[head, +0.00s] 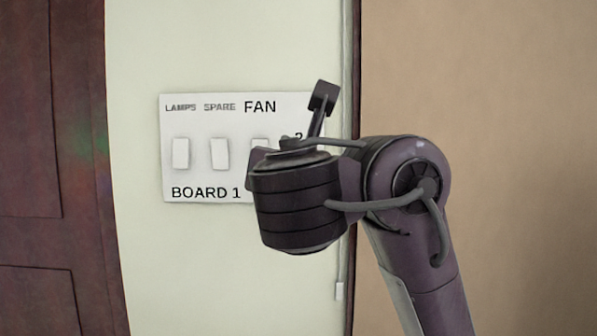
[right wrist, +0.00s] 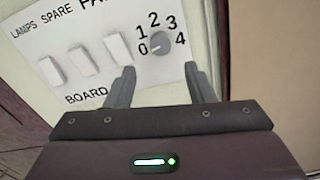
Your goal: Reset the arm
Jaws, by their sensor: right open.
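My right arm (head: 425,240) comes in from the lower right and covers the right part of a white switch board (head: 240,102). Its fingers are hidden in the head view. In the right wrist view my right gripper (right wrist: 162,84) is open and empty, with its two fingers apart below a round grey knob (right wrist: 160,43). The knob has the numbers 0 to 4 around it, and a pale mark on it seems to face 0. I cannot tell how far the fingertips are from the board. My left gripper is not in view.
The board has three white rocker switches: lamps (head: 180,153), spare (head: 220,153) and fan (right wrist: 118,47). A dark wooden door (head: 50,150) stands at the left and a tan surface (head: 500,130) at the right. The pale wall below the board is clear.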

